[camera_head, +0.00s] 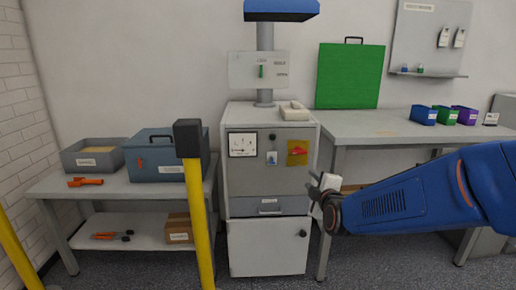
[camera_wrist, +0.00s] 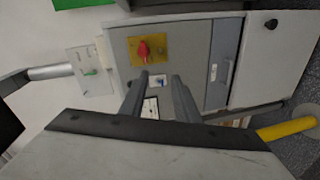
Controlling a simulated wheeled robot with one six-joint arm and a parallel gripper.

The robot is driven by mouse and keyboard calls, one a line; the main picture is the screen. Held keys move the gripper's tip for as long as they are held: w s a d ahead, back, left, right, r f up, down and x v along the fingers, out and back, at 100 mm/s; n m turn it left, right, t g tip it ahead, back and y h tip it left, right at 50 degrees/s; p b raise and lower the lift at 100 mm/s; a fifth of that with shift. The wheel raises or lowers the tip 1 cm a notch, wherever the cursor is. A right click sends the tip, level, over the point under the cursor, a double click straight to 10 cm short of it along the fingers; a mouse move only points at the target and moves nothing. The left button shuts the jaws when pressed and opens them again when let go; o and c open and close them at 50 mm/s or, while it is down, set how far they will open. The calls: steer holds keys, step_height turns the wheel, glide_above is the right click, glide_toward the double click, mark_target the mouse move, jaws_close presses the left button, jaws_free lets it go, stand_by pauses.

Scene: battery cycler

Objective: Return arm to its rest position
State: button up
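My blue arm comes in from the right in the head view and reaches toward the front of the grey cycler cabinet (camera_head: 272,175). My gripper (camera_head: 320,186) is at the arm's left end, beside the cabinet's right edge, its fingers hard to make out there. In the wrist view my gripper (camera_wrist: 157,80) shows two dark fingers spread apart with nothing between them. The cabinet front (camera_wrist: 190,50) appears sideways beyond them, with a red switch on a yellow plate (camera_wrist: 144,48). Whether the fingers touch the cabinet cannot be told.
A workbench (camera_head: 365,126) stands right of the cabinet, partly behind my arm. A left table (camera_head: 110,187) holds a blue toolbox (camera_head: 160,160) and a grey bin (camera_head: 90,158). A yellow post (camera_head: 198,225) with a black cap stands in front. Floor shows before the cabinet.

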steer(key=s+d+f+m+g, duration=0.2)
steer(key=s+m, duration=0.3)
steer(key=s, duration=0.6)
steer(key=s+d+f+m+g, duration=0.2)
steer(key=s+m+g, duration=0.3)
steer(key=s, duration=0.7)
steer(key=s+d+f+m+g, duration=0.2)
steer(key=s+d+m+g, duration=0.1)
steer(key=s, duration=0.9)
steer(key=m+g, duration=0.1)
steer(key=m, duration=0.1)
steer(key=shift+s+f+m+h, duration=0.2)
steer(key=shift+m+h, duration=0.2)
